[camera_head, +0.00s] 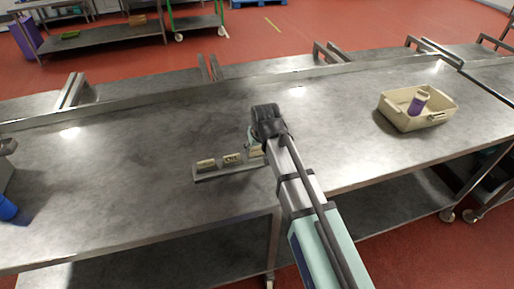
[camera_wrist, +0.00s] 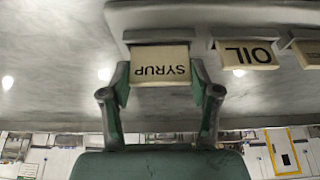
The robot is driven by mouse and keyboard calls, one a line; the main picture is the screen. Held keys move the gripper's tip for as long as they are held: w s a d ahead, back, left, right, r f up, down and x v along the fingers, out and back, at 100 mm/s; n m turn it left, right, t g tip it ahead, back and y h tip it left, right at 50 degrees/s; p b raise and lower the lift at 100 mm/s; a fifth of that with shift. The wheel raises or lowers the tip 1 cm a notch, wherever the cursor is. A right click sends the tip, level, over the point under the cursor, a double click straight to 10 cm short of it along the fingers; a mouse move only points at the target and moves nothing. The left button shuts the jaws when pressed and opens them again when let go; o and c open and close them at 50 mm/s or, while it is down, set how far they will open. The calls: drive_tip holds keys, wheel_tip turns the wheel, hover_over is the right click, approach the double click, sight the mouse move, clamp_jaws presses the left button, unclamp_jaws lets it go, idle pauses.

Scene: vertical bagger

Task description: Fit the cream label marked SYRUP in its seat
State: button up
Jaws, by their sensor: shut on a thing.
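The cream label marked SYRUP (camera_wrist: 160,68) shows upside down in the wrist view, between the two fingers of my gripper (camera_wrist: 160,88), which is shut on its sides. Its upper edge in that view meets a grey recess in the grey holder (camera_wrist: 205,14); I cannot tell whether it is fully seated. In the head view the holder (camera_head: 215,175) lies on the steel table, and my gripper (camera_head: 254,142) is over its right end, hiding much of the label there.
The holder also carries a cream OIL label (camera_wrist: 247,55) and another cream label (camera_wrist: 308,52), partly cut off. A beige tote (camera_head: 436,119) with a purple-and-white container (camera_head: 418,103) stands at the right. A blue object (camera_head: 7,208) is at the left edge. The table between is clear.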

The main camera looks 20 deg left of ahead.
drive_tip(key=shift+r, duration=0.25)
idle(0.3)
drive_tip(key=shift+r+p, duration=1.15)
drive_tip(key=shift+r, duration=0.5)
